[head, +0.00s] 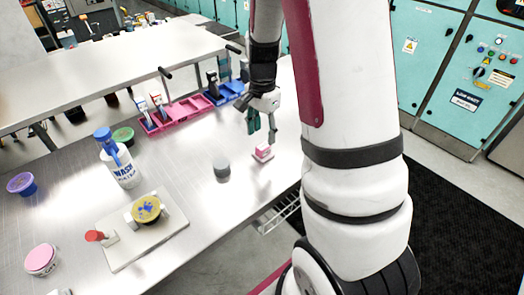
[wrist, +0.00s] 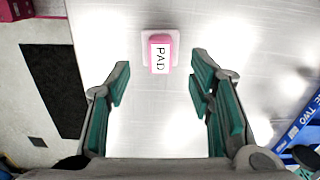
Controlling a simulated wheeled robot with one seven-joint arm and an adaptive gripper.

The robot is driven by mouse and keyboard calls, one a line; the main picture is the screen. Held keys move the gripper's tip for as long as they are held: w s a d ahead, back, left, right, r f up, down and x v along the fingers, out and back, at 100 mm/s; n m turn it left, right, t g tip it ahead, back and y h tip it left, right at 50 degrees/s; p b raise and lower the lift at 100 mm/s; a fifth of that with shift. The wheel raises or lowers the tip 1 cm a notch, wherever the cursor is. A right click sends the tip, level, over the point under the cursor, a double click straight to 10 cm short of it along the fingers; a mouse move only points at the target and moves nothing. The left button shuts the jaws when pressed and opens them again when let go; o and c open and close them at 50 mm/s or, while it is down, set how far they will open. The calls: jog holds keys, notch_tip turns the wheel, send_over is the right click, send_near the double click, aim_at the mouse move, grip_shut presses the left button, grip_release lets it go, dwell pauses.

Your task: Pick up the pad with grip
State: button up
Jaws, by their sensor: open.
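The pad with grip is a small pink block on a pale square base (head: 263,152). It sits on the metal table near its right edge. My gripper (head: 262,128) is just above and behind the pad in the head view, pointing down. In the wrist view my gripper (wrist: 160,85) has its green-lined fingers wide apart with nothing between them.
A grey cylinder (head: 221,168) stands left of the pad. A pink tray (head: 176,115) and a blue tray (head: 226,92) lie behind. A wash bottle (head: 119,163), a white board (head: 125,250) with a yellow-topped container, and several round tubs are further left.

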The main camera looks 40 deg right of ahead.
aim_at(262, 146)
jog(key=shift+f+p, duration=0.4)
jog(key=shift+f, duration=3.05)
grip_shut()
